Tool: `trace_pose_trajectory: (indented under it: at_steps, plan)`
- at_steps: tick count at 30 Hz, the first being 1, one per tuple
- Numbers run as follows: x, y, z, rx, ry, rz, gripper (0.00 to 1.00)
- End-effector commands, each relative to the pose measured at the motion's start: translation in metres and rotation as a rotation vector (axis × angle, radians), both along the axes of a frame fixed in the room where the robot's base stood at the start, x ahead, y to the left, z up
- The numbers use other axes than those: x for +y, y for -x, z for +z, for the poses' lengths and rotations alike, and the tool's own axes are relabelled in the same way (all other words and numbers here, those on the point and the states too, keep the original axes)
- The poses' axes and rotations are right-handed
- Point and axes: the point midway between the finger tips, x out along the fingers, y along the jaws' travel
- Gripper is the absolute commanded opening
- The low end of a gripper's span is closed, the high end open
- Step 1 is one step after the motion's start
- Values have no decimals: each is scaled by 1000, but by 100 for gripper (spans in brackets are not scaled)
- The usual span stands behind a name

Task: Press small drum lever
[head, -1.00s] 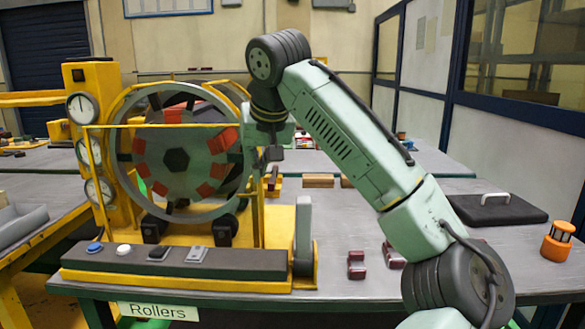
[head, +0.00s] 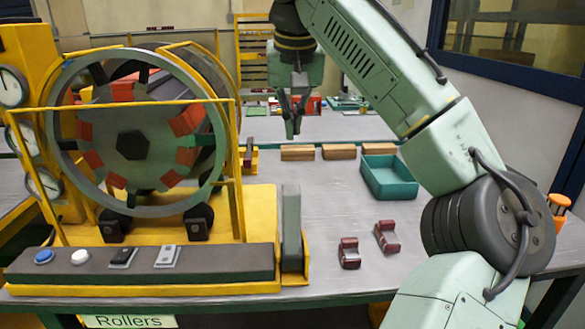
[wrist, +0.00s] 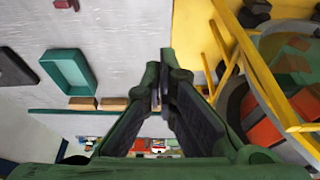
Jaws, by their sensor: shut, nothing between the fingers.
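A tall grey lever (head: 291,225) stands upright in a yellow bracket at the right end of the dark control panel (head: 150,265). A smaller dark lever (head: 248,153) stands on a yellow base farther back, right of the large drum (head: 133,145). I cannot tell which of them is the small drum lever. My gripper (head: 293,128) points down above the bench, right of the drum and apart from both levers. In the wrist view, my gripper (wrist: 163,85) has its fingers together and holds nothing.
Yellow bars (head: 237,170) guard the drum's front and side. Wooden blocks (head: 297,153) and a teal tray (head: 390,180) lie on the bench (head: 340,225) at right. Two dark red parts (head: 348,253) lie nearer the front. The bench around them is clear.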

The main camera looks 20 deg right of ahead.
Motion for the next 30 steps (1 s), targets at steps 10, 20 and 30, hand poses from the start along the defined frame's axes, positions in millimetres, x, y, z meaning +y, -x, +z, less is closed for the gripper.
trace_pose_trajectory:
  at_steps: [10,20,30]
  plan:
    - [-6,-19,-56,3,1,0,0]
    - [-3,-8,-89,0,2,0,0]
    - [3,8,-91,0,-1,0,0]
